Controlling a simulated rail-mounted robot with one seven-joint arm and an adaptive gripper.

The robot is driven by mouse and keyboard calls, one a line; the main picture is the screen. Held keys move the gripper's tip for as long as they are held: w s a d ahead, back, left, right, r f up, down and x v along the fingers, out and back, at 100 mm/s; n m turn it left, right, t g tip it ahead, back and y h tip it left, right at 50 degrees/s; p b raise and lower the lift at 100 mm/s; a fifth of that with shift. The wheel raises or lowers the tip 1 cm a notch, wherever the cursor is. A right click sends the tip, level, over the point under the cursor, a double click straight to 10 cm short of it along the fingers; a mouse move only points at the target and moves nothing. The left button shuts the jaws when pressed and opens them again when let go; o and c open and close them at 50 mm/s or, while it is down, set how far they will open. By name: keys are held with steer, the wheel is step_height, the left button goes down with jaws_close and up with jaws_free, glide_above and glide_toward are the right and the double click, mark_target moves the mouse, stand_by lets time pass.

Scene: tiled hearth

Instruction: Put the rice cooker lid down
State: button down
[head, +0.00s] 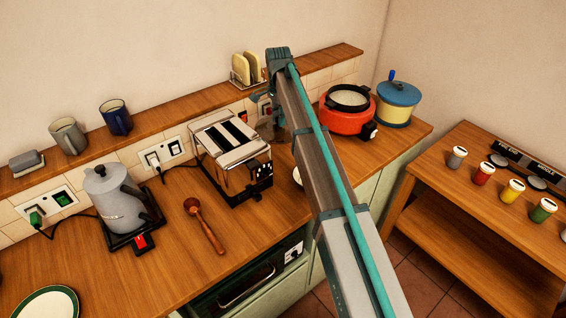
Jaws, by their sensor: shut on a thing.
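The red rice cooker (345,121) stands on the counter right of my arm. Its top is open and its pale inner pot shows. My arm crosses the middle of the view and hides much of my gripper (266,108), which is near the tiled wall behind the toaster. My gripper is shut on what looks like the rice cooker lid (271,130), a dark, see-through shape left of the cooker. The lid is partly hidden by my arm, and I cannot tell whether it touches the counter.
A toaster (231,155), a wooden spoon (205,226) and a kettle (118,197) stand or lie left of my arm. A blue-lidded pot (397,106) is beside the cooker. A white dish (297,175) is partly hidden. Bare counter (165,265) shows at front left.

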steer(key=shift+s+a+f, duration=0.15)
steer(key=shift+s+f, duration=0.1)
steer(key=shift+f, duration=0.1)
steer(key=shift+f+p, duration=1.75)
steer(key=shift+f, duration=3)
steer(key=shift+f, duration=0.15)
steer(key=c, duration=0.9)
jaws_free()
step_height(320, 180, up, 12)
steer(key=b, duration=0.3)
steer(key=shift+r, duration=0.2)
